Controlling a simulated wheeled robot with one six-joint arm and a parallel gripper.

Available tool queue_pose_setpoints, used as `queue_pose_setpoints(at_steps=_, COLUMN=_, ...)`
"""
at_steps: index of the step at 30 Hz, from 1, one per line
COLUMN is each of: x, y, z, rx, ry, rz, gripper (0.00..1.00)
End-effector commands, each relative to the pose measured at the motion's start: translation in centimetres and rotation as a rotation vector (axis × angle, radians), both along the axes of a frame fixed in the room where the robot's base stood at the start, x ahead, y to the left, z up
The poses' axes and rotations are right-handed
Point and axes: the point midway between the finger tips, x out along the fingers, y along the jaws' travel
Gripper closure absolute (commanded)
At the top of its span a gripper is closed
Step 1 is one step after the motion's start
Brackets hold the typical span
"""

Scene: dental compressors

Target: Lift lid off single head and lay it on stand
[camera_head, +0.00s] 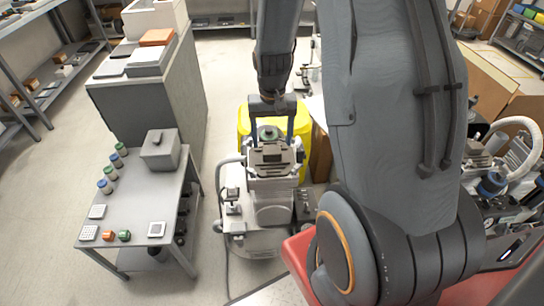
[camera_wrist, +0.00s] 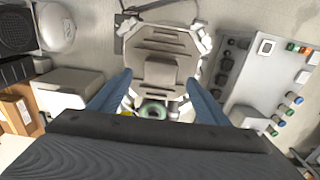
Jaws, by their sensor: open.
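The single-head compressor (camera_head: 272,205) stands on the floor in the middle of the head view. A grey slotted lid (camera_head: 270,157) sits on top of its head. In the wrist view the lid (camera_wrist: 140,47) lies ahead of my gripper, with a raised block (camera_wrist: 162,71) at its middle. My gripper (camera_wrist: 158,78) is open and empty, its two blue fingers spread wide in that view. In the head view my gripper (camera_head: 278,122) is just behind the lid; the exact gap is unclear. A grey table (camera_head: 143,207), possibly the stand, is at the left.
The table holds a grey box with a knob (camera_head: 160,149), several small jars (camera_head: 112,160) and flat pads. A yellow object (camera_head: 243,124) stands behind the compressor. A tall grey cabinet (camera_head: 180,98) is at the back left. Floor shows between table and compressor.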

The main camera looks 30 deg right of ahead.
Motion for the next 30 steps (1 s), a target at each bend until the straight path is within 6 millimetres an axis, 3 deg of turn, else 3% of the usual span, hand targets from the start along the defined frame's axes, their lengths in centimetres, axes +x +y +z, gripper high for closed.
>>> queue_pose_setpoints(at_steps=9, x=-0.1, y=0.2, z=-3.4, rx=0.001, ry=0.002, rz=0.0, gripper=0.3)
queue_pose_setpoints(at_steps=19, x=0.0, y=0.2, z=-3.9, rx=0.0, ry=0.0, rz=0.0, gripper=0.3)
queue_pose_setpoints(at_steps=30, x=-0.1, y=0.2, z=-3.8, rx=0.0, ry=0.0, rz=0.0, gripper=0.92)
